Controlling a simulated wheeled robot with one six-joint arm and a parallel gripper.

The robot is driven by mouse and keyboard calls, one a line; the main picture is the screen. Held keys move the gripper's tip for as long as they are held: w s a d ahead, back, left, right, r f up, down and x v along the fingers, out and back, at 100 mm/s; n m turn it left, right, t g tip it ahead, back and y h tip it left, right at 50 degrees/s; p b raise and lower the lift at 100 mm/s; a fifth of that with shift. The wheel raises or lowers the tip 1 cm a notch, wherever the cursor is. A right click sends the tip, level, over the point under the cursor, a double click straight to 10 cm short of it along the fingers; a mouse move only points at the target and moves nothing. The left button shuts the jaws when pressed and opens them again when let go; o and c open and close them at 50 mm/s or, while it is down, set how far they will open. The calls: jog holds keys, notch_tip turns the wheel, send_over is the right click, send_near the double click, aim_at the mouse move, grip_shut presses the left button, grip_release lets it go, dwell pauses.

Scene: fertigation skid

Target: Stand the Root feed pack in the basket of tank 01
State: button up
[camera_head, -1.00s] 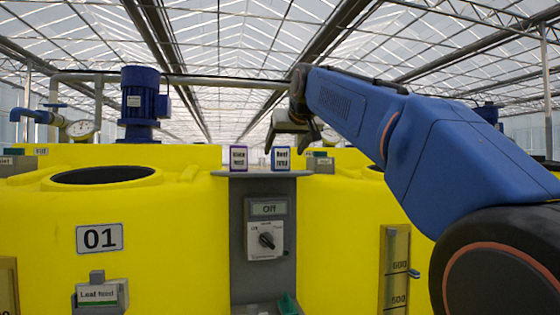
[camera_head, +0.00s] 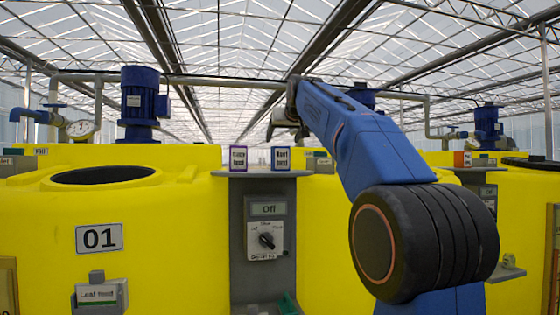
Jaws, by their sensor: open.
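Two small packs stand upright side by side on the grey shelf between the tanks. The blue-edged pack (camera_head: 281,158) has a small label that seems to read Root feed. The purple-edged pack (camera_head: 238,157) is left of it. Yellow tank 01 (camera_head: 180,240) is at the left, with its number plate and a dark round opening (camera_head: 102,175) on top. The inside of the opening is hidden, so I cannot make out a basket there. My gripper (camera_head: 287,133) is open and empty, above the blue-edged pack in the picture and apart from it.
The grey control panel (camera_head: 265,235) below the shelf shows Off above a dial. A Leaf feed holder (camera_head: 101,292) is on tank 01's front. A blue motor (camera_head: 140,103) and a gauge (camera_head: 80,128) stand behind. An orange pack (camera_head: 462,159) is far right.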

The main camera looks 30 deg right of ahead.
send_over(280, 159)
jog(key=w+d, duration=0.1)
jog(key=shift+w+f, duration=0.1)
jog(key=shift+f, duration=1.35)
jog(key=shift+c, duration=0.6)
jog(key=c, duration=1.4)
jog(key=shift+r, duration=0.15)
